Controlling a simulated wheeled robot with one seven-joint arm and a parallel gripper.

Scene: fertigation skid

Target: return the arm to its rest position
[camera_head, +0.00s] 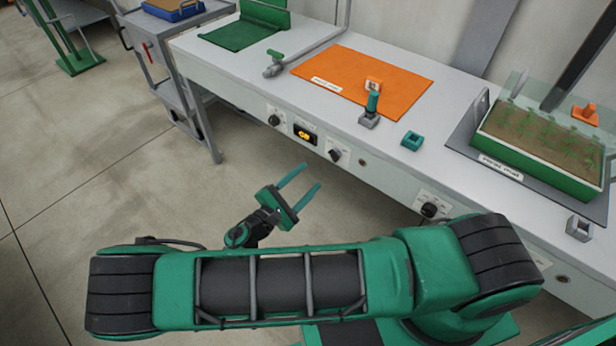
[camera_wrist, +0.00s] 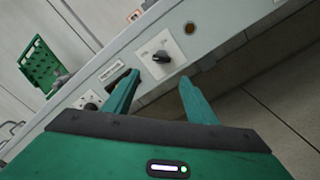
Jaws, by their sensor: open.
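My arm is green with black joints and stretches across the bottom of the head view. My gripper (camera_head: 299,181) has two teal fingers. They stand apart with nothing between them. It is out over the floor in front of the bench, clear of the bench front. In the wrist view my gripper (camera_wrist: 155,92) shows both fingers spread, with the bench's front panel and a black knob (camera_wrist: 160,57) beyond them.
The grey bench (camera_head: 232,52) carries an orange mat (camera_head: 345,72), a teal-handled device (camera_head: 371,108), a small teal block (camera_head: 412,140) and a planted green tray (camera_head: 535,180). Floor (camera_head: 90,150) at left is clear.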

